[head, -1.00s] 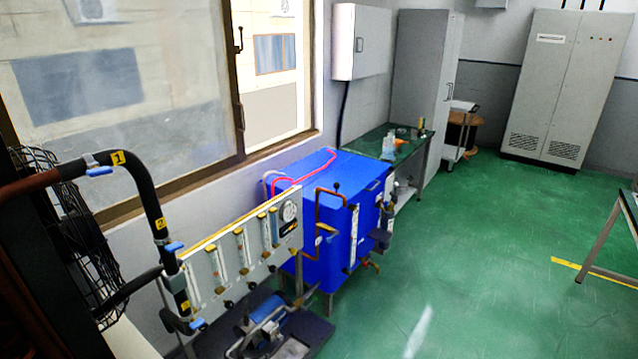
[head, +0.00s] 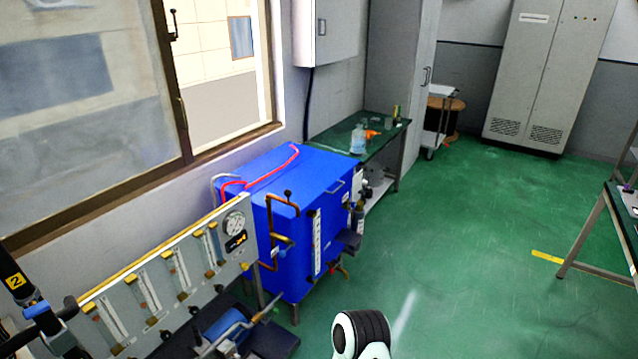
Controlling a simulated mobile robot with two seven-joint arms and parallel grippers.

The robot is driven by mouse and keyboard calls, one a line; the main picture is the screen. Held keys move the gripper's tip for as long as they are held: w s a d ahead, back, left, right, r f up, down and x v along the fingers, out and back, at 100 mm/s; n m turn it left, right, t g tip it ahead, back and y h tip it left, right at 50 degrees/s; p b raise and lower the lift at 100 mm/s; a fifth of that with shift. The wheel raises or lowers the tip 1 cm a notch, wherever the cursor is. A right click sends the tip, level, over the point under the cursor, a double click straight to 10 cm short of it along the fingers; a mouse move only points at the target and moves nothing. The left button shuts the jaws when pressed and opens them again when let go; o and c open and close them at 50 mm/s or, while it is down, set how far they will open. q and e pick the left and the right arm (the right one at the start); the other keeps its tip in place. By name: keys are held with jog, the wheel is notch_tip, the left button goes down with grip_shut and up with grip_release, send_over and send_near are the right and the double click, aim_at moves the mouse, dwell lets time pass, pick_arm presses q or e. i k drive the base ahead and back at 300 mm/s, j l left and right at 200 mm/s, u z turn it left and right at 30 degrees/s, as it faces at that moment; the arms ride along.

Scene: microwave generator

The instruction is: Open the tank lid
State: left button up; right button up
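The blue tank (head: 265,235) stands against the wall below the window, left of the middle in the head view. Its flat blue lid (head: 290,170) lies closed on top, with a small handle (head: 335,188) near its right edge. A red hose (head: 268,176) lies across the lid. A white and black part of my own arm (head: 362,333) shows at the bottom middle, on the floor side in front of the tank and apart from it. Neither gripper is in view.
A flowmeter panel (head: 165,275) and a pump (head: 230,330) stand in front of the tank at left. A green bench (head: 335,137) with bottles stands behind it. A table leg (head: 585,235) is at right. The green floor (head: 470,220) between is clear.

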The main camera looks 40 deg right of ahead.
aim_at(312, 177)
jog(key=i+l+u, duration=0.15)
jog(key=l, duration=0.4)
jog(key=l+u, duration=0.15)
jog(key=l, duration=0.35)
jog(key=i+l, duration=0.1)
jog(key=l, duration=0.6)
jog(key=i+l+u, duration=0.15)
jog(key=l, duration=0.6)
jog(key=i+l, duration=0.1)
jog(key=l, duration=0.65)
